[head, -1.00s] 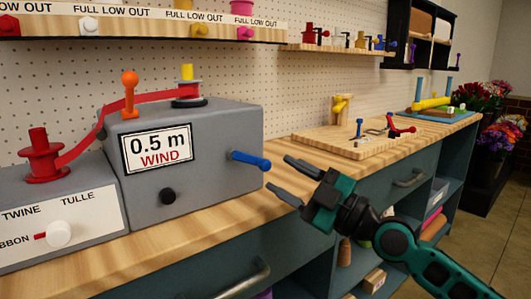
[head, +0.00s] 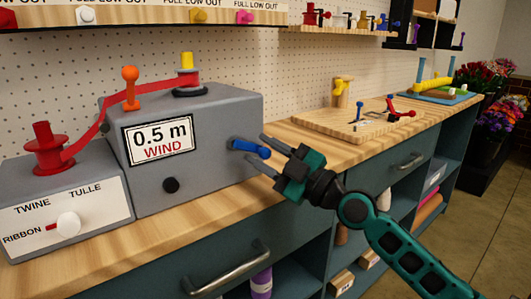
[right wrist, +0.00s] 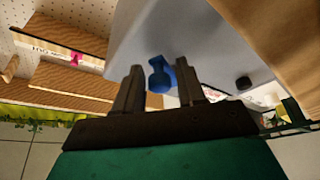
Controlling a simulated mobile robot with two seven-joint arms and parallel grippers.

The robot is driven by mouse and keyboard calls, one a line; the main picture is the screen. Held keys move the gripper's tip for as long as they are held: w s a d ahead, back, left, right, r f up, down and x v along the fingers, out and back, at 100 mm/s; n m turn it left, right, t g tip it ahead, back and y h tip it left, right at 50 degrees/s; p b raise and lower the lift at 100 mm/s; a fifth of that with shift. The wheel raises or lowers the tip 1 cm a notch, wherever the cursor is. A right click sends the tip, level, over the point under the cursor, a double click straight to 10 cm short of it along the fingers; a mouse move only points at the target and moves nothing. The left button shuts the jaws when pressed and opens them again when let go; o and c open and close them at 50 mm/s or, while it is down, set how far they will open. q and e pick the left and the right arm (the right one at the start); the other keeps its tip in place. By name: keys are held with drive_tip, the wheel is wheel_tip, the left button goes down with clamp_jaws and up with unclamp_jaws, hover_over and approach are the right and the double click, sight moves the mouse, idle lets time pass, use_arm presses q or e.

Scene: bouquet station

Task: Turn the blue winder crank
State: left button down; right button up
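The blue winder crank (head: 250,148) sticks out from the right side of the grey winder box (head: 220,120). The box carries a sign reading 0.5 m WIND (head: 160,140). My right gripper (head: 262,153) is open, with its two fingers at either side of the crank's outer end. In the right wrist view the crank (right wrist: 160,76) shows between the fingertips (right wrist: 160,80), with a gap to the right finger; whether the left finger touches it I cannot tell. My left gripper is not in view.
A red ribbon (head: 105,119) runs from the red spool (head: 48,150) past an orange post (head: 130,88) to the winder's top. A selector box (head: 95,202) stands at left. A wooden board (head: 345,122) with small tools lies on the bench to the right.

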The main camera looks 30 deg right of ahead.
drive_tip(key=c, duration=0.6)
drive_tip(key=shift+d+r, duration=0.1)
clamp_jaws()
